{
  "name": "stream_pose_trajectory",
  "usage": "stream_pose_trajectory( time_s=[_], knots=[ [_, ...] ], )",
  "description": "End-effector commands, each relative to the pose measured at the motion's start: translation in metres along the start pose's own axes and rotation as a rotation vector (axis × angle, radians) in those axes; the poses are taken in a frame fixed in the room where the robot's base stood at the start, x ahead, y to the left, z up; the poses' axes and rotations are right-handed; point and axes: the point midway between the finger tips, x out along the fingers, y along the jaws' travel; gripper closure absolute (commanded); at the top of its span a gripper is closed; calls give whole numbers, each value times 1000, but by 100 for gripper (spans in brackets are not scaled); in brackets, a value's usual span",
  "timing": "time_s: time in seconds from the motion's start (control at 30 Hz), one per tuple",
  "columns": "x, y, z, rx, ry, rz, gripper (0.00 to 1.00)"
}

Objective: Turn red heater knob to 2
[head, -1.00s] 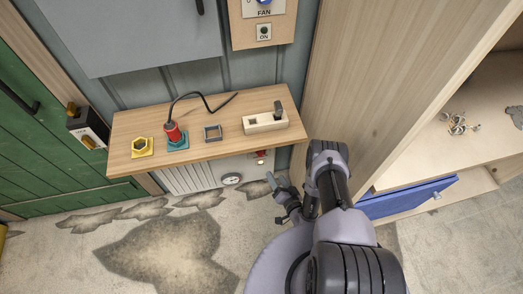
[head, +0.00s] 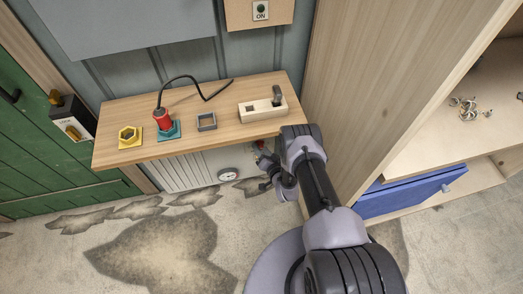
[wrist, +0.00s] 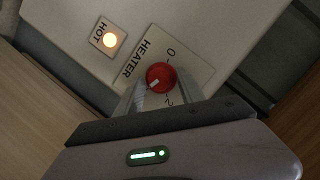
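The red heater knob (wrist: 160,77) shows in the wrist view on a light panel lettered HEATER, with a 0 above it and a 2 below it. A white mark on the knob points to the lower left. My gripper (wrist: 162,84) has one finger on each side of the knob, apart from each other; I cannot tell whether they touch it. In the head view my gripper (head: 262,152) is under the shelf's right front edge, beside the heater (head: 188,170). The knob is largely hidden there.
A lit HOT lamp (wrist: 110,40) is on the heater panel. A wooden cabinet (head: 350,80) stands close on the right.

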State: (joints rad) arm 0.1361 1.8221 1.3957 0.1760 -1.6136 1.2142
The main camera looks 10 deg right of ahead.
Motion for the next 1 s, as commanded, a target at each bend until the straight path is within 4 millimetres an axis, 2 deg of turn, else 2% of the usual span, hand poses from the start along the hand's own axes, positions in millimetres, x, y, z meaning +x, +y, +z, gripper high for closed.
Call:
stream_pose_trajectory(
  time_s=[0.03,0.2,0.57,1.0],
  knots=[
    [0,0,0,0,0,0,67],
    [0,0,0,0,0,0,100],
    [-1,-1,0,-51,3,18,100],
    [-1,-4,2,-385,25,133,100]
  ],
)
